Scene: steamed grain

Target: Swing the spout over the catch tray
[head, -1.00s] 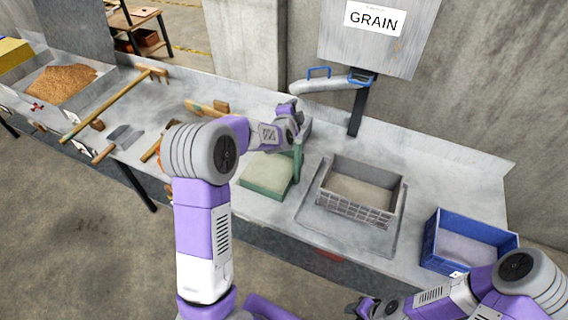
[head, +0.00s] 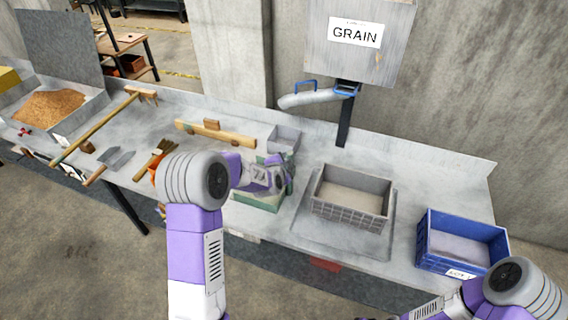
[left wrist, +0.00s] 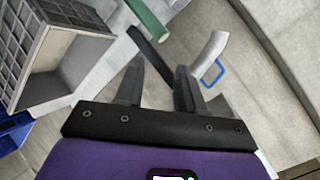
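The spout (head: 312,98) is a pale grey tube with blue handles under the grain hopper (head: 358,40), its free end pointing left. In the left wrist view the spout (left wrist: 209,50) shows beyond the fingers, with a blue handle (left wrist: 212,74). A small grey tray (head: 284,139) stands at the back of the bench, below and left of the spout; I cannot tell if it is the catch tray. My left gripper (head: 286,177) hangs over the green block, apart from the spout. Its fingers (left wrist: 158,86) are spread with nothing between them. My right gripper is out of view.
A grey crate (head: 351,211) stands on a flat plate right of my left gripper. A blue crate (head: 462,258) is at the right. The green block (head: 259,201) is partly hidden under my gripper. Wooden tools (head: 215,135) and a grain bin (head: 86,112) lie left.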

